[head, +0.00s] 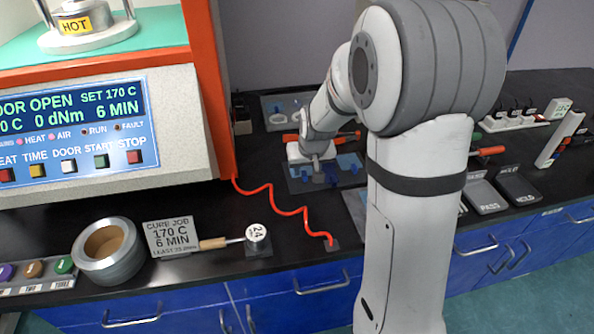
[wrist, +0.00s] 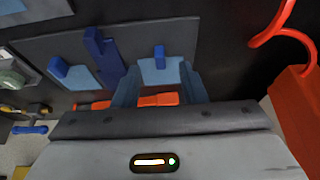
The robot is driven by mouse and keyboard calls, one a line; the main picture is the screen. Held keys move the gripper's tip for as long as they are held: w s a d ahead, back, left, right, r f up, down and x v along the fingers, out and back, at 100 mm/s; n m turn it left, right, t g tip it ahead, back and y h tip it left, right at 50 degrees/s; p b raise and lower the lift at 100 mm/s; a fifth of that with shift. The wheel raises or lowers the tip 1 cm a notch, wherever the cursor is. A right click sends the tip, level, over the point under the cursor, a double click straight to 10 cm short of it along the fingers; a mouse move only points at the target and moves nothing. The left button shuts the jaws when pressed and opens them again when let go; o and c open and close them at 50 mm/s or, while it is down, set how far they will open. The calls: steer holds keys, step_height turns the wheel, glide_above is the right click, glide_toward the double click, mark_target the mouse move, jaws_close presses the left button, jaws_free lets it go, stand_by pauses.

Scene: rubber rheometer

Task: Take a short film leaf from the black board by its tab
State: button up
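The black board (wrist: 75,45) lies on the dark bench and carries light blue film leaves with darker blue tabs. In the wrist view, one short leaf (wrist: 160,74) with an upright tab (wrist: 159,52) lies ahead of my gripper (wrist: 159,75), between the lines of its two fingers. The fingers are apart and nothing is held. Whether they touch the leaf I cannot tell. Another short leaf (wrist: 75,75) and a taller blue tab (wrist: 97,48) stand to the left. In the head view, my gripper (head: 318,172) is over the board (head: 298,186), partly hiding it.
A coiled red hose (head: 290,212) runs along the bench right of the orange-framed rheometer (head: 205,80). A metal ring (head: 106,250), a cure job sign (head: 172,237) and a wooden-handled tool (head: 215,243) stand at the front. Dark trays (head: 517,187) lie at right.

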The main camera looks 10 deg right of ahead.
mark_target(305, 175)
steer(key=x, duration=0.4)
steer(key=shift+w+f, duration=0.1)
jaws_close()
